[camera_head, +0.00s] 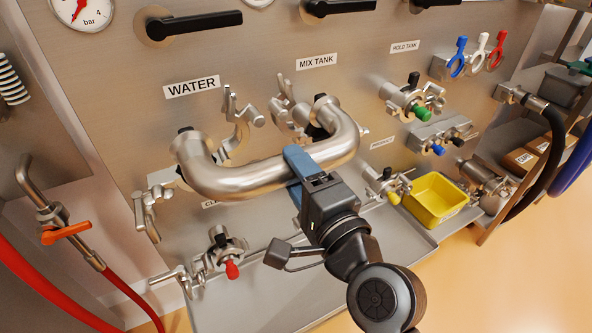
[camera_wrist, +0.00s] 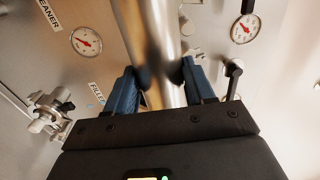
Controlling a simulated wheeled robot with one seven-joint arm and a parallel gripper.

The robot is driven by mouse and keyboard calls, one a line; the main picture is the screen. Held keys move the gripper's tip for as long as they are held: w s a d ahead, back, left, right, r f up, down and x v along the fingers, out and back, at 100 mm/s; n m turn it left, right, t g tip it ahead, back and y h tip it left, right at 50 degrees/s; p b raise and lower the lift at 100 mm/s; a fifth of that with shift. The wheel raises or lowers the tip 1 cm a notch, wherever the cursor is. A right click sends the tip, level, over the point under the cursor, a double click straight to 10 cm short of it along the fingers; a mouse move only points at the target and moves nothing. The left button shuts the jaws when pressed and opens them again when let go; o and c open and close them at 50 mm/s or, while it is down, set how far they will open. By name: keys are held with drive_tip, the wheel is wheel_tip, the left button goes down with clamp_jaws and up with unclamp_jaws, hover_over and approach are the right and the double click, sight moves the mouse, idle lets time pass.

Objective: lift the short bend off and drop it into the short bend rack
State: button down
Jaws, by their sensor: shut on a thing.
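The bend (camera_head: 265,175) is a U-shaped polished steel pipe in front of the panel, below the WATER and MIX TANK labels. My gripper (camera_head: 298,172) is shut on its middle, with blue fingers on either side of the pipe. In the wrist view the pipe (camera_wrist: 153,50) runs between the two fingertips (camera_wrist: 160,78). Its ends point toward the panel, near the WATER port (camera_head: 237,135) and the MIX TANK port (camera_head: 283,112). Open clamps show beside both. I cannot tell whether the ends touch the ports. I cannot pick out the short bend rack.
A yellow bin (camera_head: 436,200) sits on the grey ledge at right. A shelf with boxes (camera_head: 520,160) and hoses (camera_head: 545,150) stands further right. A red hose (camera_head: 45,285) hangs at left.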

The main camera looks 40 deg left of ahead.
drive_tip(key=v, duration=0.8)
drive_tip(key=shift+d+r, duration=0.25)
drive_tip(key=shift+r, duration=0.1)
